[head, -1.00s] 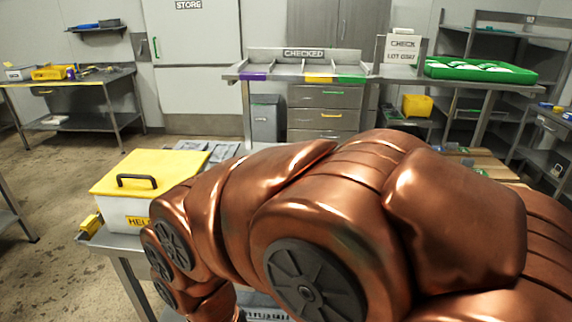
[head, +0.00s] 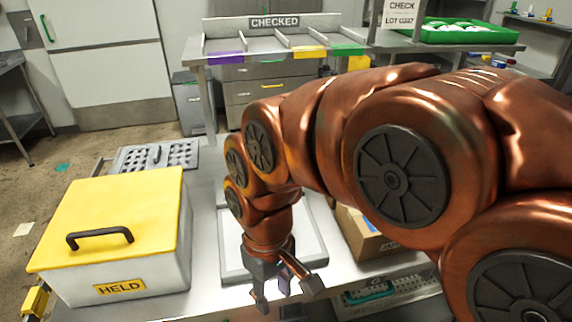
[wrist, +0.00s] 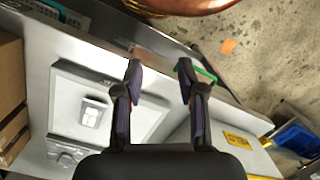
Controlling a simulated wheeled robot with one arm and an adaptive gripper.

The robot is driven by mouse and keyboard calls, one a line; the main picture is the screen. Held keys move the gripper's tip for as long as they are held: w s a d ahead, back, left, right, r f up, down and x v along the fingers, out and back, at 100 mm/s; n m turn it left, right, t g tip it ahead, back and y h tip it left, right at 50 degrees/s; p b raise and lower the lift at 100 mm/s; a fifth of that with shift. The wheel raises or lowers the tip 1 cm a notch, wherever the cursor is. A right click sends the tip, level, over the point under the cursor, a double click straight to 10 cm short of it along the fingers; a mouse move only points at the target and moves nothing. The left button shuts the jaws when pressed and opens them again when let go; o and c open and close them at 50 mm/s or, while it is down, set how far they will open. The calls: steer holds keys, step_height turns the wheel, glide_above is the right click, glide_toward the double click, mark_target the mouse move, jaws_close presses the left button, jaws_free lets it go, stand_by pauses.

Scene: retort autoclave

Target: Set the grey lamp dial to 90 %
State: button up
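I cannot make out a grey lamp dial with its markings in either view. A pale flat panel with a raised rim (head: 233,262) lies on the metal table below my arm; it also shows in the wrist view (wrist: 66,84). On it in the wrist view are a small light-grey block (wrist: 92,111) and a second grey fitting (wrist: 66,150); I cannot tell whether either is the dial. My gripper (head: 287,293) is open and empty over the table's front part; its fingers (wrist: 160,68) stand apart in the wrist view. My arm hides part of the panel.
A white box with yellow lid (head: 115,215), marked HELD, stands left of my gripper. A cardboard box (head: 368,240) stands to the right. A perforated grey plate (head: 155,156) lies behind. The CHECKED bench (head: 285,45) and a green tray (head: 465,33) are farther back.

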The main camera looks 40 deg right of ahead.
steer(key=w+d+r+n+t+y, duration=0.1)
steer(key=w+d+n, duration=0.15)
steer(key=w, duration=0.45)
steer(key=w+d+r+n+t+y, duration=0.1)
steer(key=w+d+r, duration=0.15)
steer(key=w, duration=0.55)
steer(key=w+d+r+n+y, duration=0.1)
steer(key=w+d+n, duration=0.15)
steer(key=w, duration=0.45)
steer(key=w+d+f+t, duration=0.1)
steer(key=w+d, duration=0.2)
steer(key=d, duration=0.3)
steer(key=w+d+f+t+b, duration=0.1)
steer(key=w+d, duration=0.2)
steer(key=d, duration=0.4)
steer(key=w+d+f+t, duration=0.1)
steer(key=w+d+f, duration=0.15)
steer(key=d, duration=0.35)
steer(key=shift+n, duration=0.4)
steer(key=shift+w+p+x, duration=0.15)
steer(key=shift+p+x, duration=0.25)
steer(key=shift+x, duration=1.3)
steer(key=shift+w+p+x, duration=0.15)
steer(key=shift+p+x, duration=0.2)
steer(key=shift+x, duration=1.35)
steer(key=shift+d+r, duration=0.1)
jaws_close()
